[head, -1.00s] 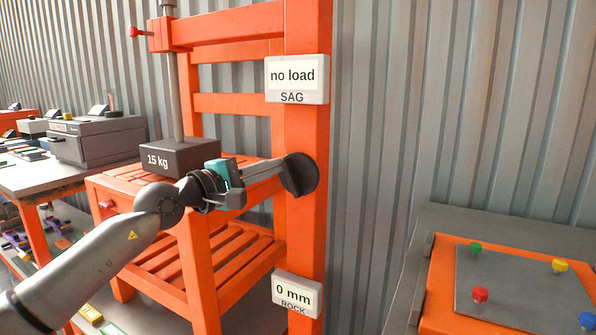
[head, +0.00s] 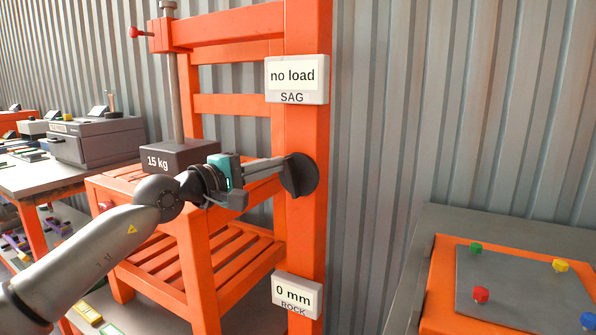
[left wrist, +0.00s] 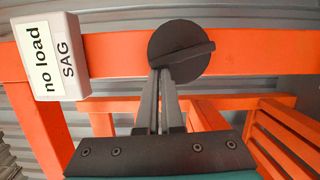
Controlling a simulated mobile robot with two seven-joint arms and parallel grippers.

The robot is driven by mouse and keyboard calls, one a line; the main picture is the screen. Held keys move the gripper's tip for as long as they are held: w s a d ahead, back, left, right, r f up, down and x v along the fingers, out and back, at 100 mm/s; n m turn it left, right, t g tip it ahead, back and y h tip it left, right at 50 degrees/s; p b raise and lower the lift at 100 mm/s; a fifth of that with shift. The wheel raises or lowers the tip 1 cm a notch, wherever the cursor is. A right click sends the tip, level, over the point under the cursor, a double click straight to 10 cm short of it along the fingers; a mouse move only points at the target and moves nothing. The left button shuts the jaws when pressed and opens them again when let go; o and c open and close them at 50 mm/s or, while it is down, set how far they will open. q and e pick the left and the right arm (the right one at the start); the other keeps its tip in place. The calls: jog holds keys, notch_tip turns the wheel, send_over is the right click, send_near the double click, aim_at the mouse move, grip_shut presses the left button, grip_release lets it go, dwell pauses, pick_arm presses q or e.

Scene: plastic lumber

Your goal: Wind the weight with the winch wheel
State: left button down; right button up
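The winch wheel (head: 301,175) is a dark disc on the orange frame's front post. In the left wrist view the wheel (left wrist: 180,52) has a raised bar across its face, tilted up to the right. My left gripper (head: 283,163) reaches in from the left with its fingertips at the wheel. In the left wrist view its fingers (left wrist: 161,72) are close together, with tips at the bar's left end; whether they pinch it is unclear. The dark 15 kg weight (head: 180,157) rests low on the orange frame's slatted seat, under a grey vertical rod (head: 175,95). My right gripper is out of view.
The orange frame (head: 306,225) carries a "no load" SAG sign (head: 297,79) above the wheel and a "0 mm" ROCK sign (head: 297,294) below. A bench (head: 520,217) with a grey plate and coloured knobs stands right. A table (head: 50,181) with a grey machine stands left.

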pick_arm(q)
jog(key=shift+s+d+m+g, duration=0.3)
jog(key=shift+d+m, duration=0.1)
jog(key=shift+m, duration=0.2)
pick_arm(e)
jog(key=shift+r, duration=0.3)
pick_arm(q)
jog(key=shift+s+d+r+m+y, duration=0.1)
jog(key=shift+d+m+y, duration=0.15)
jog(key=shift+m, duration=0.45)
jog(key=shift+s+d+r+m+y, duration=0.1)
jog(key=shift+s+r+m+y, duration=0.1)
jog(key=shift+m, duration=0.5)
jog(key=shift+s+d+r+m+y, duration=0.1)
jog(key=shift+d+m+y, duration=0.15)
jog(key=shift+m, duration=0.45)
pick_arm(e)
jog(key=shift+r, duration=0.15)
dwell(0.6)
pick_arm(q)
jog(key=shift+w+a, duration=0.1)
jog(key=shift+a, duration=0.05)
